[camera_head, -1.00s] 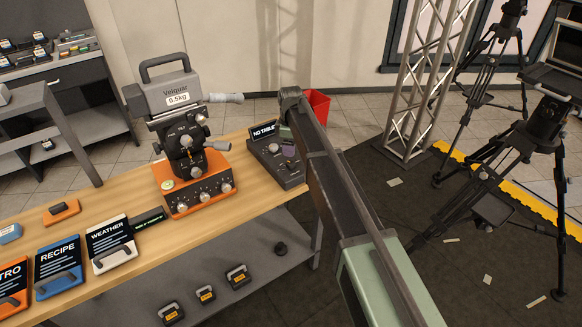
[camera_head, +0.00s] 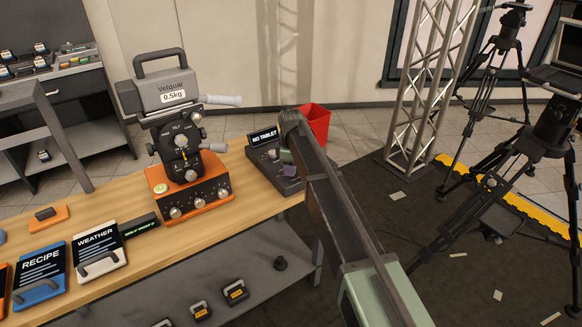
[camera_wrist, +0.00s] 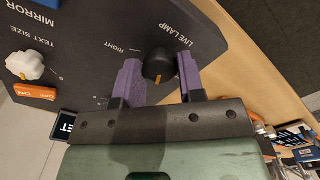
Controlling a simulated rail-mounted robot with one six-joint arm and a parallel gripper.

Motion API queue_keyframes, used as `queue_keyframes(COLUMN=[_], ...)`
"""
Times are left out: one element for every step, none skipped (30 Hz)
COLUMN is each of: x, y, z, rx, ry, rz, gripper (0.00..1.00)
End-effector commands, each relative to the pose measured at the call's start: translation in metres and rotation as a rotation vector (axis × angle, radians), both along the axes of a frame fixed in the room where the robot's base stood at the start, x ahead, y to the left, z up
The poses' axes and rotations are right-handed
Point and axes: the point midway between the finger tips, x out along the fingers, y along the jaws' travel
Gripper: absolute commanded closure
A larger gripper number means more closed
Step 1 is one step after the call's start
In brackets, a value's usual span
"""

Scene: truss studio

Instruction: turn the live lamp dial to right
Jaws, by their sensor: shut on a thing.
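The live lamp dial (camera_wrist: 158,65) is a round black knob with an orange pointer mark, on a dark panel (camera_wrist: 215,38). The word LIVE LAMP is printed beside it, and RIGHT (camera_wrist: 122,48) with a short tick lies to its left in the wrist view. The orange mark points toward my gripper's body, not at the RIGHT tick. My gripper (camera_wrist: 160,80) has its purple fingers on both sides of the dial, shut on it. In the head view my gripper (camera_head: 287,162) is over the console (camera_head: 287,183), and my arm hides part of it; the dial is hidden there.
A white TEXT SIZE knob (camera_wrist: 24,65) and an orange ON switch (camera_wrist: 33,92) share the panel. On the table (camera_head: 225,222) an orange unit (camera_head: 190,200) with several knobs stands left of the console. A red bin (camera_head: 317,122) stands behind.

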Motion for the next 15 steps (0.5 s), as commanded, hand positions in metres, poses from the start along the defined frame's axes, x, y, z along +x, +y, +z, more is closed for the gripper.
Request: queue_keyframes(x=[-0.0001,0.0000,-0.0001,-0.0001,0.0000,-0.0001,-0.0001,-0.0001,-0.0001,-0.0001,-0.0001,-0.0001,-0.0001,-0.0001,-0.0001], y=[0.0000,0.0000,0.0000,0.0000,0.0000,0.0000,0.0000,0.0000,0.0000,0.0000,0.0000,0.0000,0.0000,0.0000,0.0000], z=[0.0000,0.0000,-0.0001,-0.0001,-0.0001,-0.0001,-0.0001,-0.0001,-0.0001,-0.0001,-0.0001,-0.0001,-0.0001,-0.0001,-0.0001], rx=[0.000,0.000,0.000,0.000,0.000,0.000,0.000,0.000,0.000,0.000,0.000,0.000,0.000,0.000,0.000], ry=[0.000,0.000,0.000,0.000,0.000,0.000,0.000,0.000,0.000,0.000,0.000,0.000,0.000,0.000,0.000], rz=[-0.001,-0.002,-0.005,-0.009,-0.013,-0.022,-0.029,-0.037,-0.052,-0.064,-0.077,-0.099,-0.116,-0.135,-0.163], gripper=[0.87,0.87,0.87,0.87,0.87,0.87,0.87,0.87,0.87,0.87,0.87,0.87,0.87,0.87,0.87])
